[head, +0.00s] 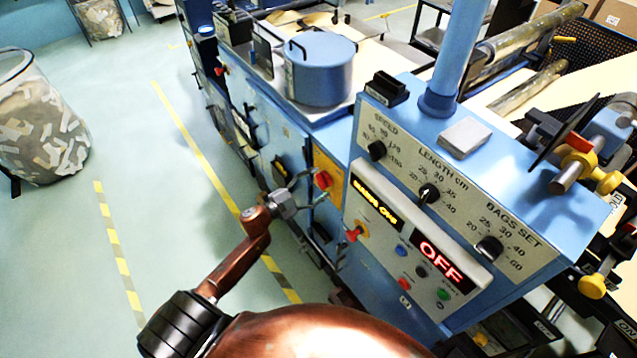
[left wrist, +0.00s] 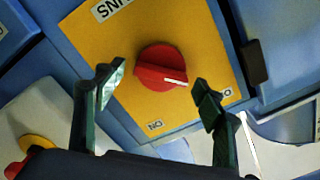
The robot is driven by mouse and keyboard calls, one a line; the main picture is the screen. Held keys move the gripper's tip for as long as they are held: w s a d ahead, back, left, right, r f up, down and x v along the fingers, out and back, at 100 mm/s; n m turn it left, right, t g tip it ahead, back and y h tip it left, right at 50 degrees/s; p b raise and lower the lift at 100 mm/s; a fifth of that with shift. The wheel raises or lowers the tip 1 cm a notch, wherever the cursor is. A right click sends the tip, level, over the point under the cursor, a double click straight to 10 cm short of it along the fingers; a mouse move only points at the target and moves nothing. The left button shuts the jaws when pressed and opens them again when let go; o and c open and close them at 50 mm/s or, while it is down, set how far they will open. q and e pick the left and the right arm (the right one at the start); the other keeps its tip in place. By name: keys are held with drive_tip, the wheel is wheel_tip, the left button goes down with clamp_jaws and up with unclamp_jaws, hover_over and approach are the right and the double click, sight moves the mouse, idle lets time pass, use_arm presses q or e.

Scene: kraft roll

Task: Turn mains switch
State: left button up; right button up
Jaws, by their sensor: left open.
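The mains switch is a red rotary knob (left wrist: 160,66) on a yellow plate (left wrist: 190,30), with a partly seen label ending in "INS". In the head view the knob (head: 323,180) is on the blue machine's side. My left gripper (head: 308,188) is open in front of it; in the left wrist view its fingertips (left wrist: 160,88) stand either side of the knob, apart from it. My right gripper is not in view.
The control panel (head: 405,225) beside the plate has dials, buttons, a red display reading "OFF" (head: 440,262) and a small amber display (head: 375,201). A mesh bin (head: 40,125) stands left; the striped floor is clear.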

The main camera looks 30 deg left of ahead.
use_arm(q)
drive_tip(key=shift+w+d, duration=0.1)
drive_tip(key=shift+w, duration=0.15)
drive_tip(key=shift+c, duration=0.7)
drive_tip(key=c, duration=1)
